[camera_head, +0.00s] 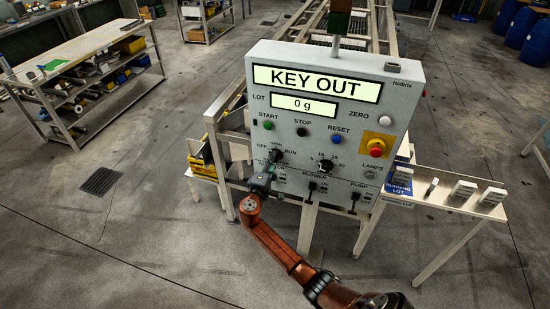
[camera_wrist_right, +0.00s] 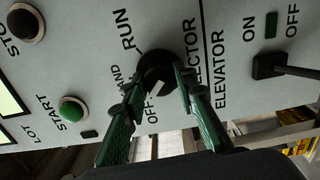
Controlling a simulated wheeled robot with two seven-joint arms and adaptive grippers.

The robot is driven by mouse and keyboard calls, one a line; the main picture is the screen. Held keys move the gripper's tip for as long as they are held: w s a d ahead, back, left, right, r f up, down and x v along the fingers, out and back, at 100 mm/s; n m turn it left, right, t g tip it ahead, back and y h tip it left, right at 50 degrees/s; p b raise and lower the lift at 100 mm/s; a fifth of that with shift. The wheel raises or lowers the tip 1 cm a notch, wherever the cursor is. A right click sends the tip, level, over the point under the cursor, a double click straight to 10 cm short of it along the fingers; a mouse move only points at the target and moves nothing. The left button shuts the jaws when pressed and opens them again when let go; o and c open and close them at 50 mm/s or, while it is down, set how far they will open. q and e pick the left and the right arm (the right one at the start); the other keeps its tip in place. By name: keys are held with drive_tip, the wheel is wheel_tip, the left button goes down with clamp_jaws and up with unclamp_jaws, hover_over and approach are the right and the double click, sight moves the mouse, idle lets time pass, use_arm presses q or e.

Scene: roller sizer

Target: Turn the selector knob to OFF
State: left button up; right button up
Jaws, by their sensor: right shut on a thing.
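The selector knob (camera_head: 276,154) is a dark round knob at the left of the grey control panel (camera_head: 405,110), below the START button. In the right wrist view the knob (camera_wrist_right: 155,64) sits between the labels RUN, HAND and OFF. My right gripper (camera_head: 267,172) reaches it from below and in front. In the wrist view its two green-padded fingers (camera_wrist_right: 160,85) are closed on the knob from both sides. The fingers partly cover the knob, and I cannot tell clearly which label it points to. My left gripper is out of view.
The panel display (camera_head: 316,83) reads KEY OUT, with 0 g below. Buttons, a red emergency stop (camera_head: 377,148), a second knob (camera_head: 325,166) and toggle switches are close by. A side shelf (camera_head: 460,200) stands right; a workbench (camera_head: 75,65) stands far left.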

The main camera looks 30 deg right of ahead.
drive_tip(key=shift+a+f+n+p, duration=0.15)
drive_tip(key=shift+n+p, duration=0.5)
drive_tip(key=shift+n, duration=0.55)
drive_tip(key=shift+f, duration=0.1)
drive_tip(key=o, duration=1)
drive_tip(key=shift+a, duration=0.1)
drive_tip(key=shift+o, duration=0.8)
drive_tip(key=shift+d, duration=0.2)
drive_tip(key=shift+r, duration=0.2)
drive_tip(key=v, duration=1.2)
